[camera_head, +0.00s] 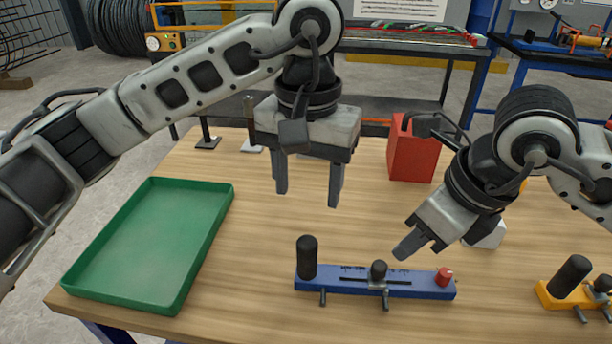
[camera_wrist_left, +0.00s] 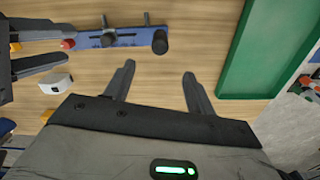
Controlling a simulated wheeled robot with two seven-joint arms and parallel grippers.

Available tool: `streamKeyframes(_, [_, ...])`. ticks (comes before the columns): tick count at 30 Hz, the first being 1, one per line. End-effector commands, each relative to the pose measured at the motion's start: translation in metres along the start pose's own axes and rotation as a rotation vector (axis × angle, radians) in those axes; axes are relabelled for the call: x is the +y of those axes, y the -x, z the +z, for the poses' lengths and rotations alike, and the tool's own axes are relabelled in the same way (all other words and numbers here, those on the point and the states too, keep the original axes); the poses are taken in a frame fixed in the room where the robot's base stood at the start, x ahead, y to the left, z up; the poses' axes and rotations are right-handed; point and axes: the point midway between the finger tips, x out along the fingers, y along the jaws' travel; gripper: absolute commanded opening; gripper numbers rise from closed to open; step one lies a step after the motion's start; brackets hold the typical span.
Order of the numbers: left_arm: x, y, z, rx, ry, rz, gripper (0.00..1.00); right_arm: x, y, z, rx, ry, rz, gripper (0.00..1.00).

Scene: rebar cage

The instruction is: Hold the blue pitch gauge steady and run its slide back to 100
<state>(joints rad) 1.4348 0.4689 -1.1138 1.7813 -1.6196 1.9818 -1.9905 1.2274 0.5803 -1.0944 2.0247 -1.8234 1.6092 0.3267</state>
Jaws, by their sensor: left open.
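The blue pitch gauge (camera_head: 340,287) lies on the wooden table near its front edge. It has a tall black post (camera_head: 307,257) at its left end and a red knob (camera_head: 444,276) at its right end. Its slide, with a black knob (camera_head: 378,270), sits right of the middle; the scale numbers are too small to read. The gauge also shows in the left wrist view (camera_wrist_left: 125,38). My left gripper (camera_head: 308,196) is open and empty, above and behind the post. My right gripper (camera_head: 420,247) is empty above the gauge's right part; its fingers look apart in the wrist view.
A green tray (camera_head: 192,262) lies at the left. A red box (camera_head: 412,150) stands at the back and a white block (camera_head: 488,236) behind my right gripper. A yellow gauge (camera_head: 575,293) lies at the right edge. Table around the blue gauge's left end is clear.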

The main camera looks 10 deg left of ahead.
Motion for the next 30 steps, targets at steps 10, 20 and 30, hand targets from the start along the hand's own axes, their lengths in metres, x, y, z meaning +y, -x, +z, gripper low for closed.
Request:
streamKeyframes(10, [-0.001, -0.065, 0.002, -0.009, 0.004, 0.002, 0.55, 0.000, 0.000, 0.000, 0.000, 0.000, 0.000, 0.36])
streamKeyframes(20, [-0.001, -0.127, 0.002, -0.009, 0.005, 0.002, 0.55, 0.000, 0.000, 0.000, 0.000, 0.000, 0.000, 0.36])
streamKeyframes(30, [0.000, -0.152, 0.001, -0.005, 0.006, 0.003, 0.55, 0.000, 0.000, 0.000, 0.000, 0.000, 0.000, 0.36])
